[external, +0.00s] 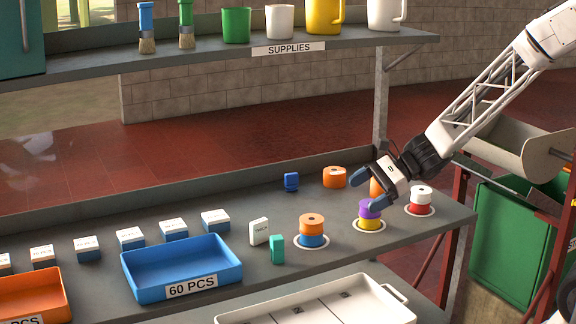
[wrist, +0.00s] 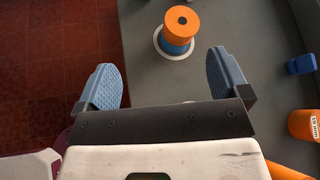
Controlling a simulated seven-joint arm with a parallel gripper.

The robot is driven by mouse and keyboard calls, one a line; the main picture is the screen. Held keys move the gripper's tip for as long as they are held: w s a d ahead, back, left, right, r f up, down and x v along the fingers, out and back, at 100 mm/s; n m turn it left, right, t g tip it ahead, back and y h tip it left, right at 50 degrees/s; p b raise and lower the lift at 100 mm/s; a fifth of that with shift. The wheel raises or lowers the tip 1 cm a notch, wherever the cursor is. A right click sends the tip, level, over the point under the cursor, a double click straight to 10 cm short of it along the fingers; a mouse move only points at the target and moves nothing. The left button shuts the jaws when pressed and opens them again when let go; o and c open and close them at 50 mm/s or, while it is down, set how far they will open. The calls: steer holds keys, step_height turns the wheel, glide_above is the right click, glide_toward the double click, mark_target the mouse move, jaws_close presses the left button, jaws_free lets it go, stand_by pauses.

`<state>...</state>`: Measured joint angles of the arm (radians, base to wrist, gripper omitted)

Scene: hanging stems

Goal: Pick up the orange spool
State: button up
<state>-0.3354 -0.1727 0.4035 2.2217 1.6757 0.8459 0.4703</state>
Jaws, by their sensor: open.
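The orange spool (external: 312,222) sits on top of a blue spool (external: 312,240), on a white ring on the grey bench. In the wrist view, the orange spool (wrist: 181,20) is at the top, beyond the fingertips, with the blue spool (wrist: 176,46) under it. My gripper (external: 366,192) is open, its two blue fingers wide apart. It is to the right of the orange spool, by the purple spool (external: 370,208). In the wrist view nothing shows between the fingers of my gripper (wrist: 162,65) except bench surface.
The purple spool sits on a yellow one, and a white spool (external: 421,191) sits on a red one. Orange cylinders (external: 335,177) and a small blue item (external: 291,181) stand behind. A white box (external: 258,231), teal block (external: 277,249) and blue bin (external: 181,268) are left.

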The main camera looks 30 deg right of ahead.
mark_target(316, 218)
steer(key=w+a+f+m+t, duration=0.1)
steer(key=w+a+f+m, duration=0.3)
steer(key=f+m, duration=0.1)
steer(key=shift+a+t+y, duration=0.3)
steer(key=shift+a+t, duration=0.05)
steer(key=shift+t, duration=0.05)
steer(key=shift+x, duration=1.3)
steer(key=shift+x, duration=2.65)
steer(key=shift+w+d+f, duration=0.1)
steer(key=shift+w, duration=0.05)
steer(key=c, duration=1)
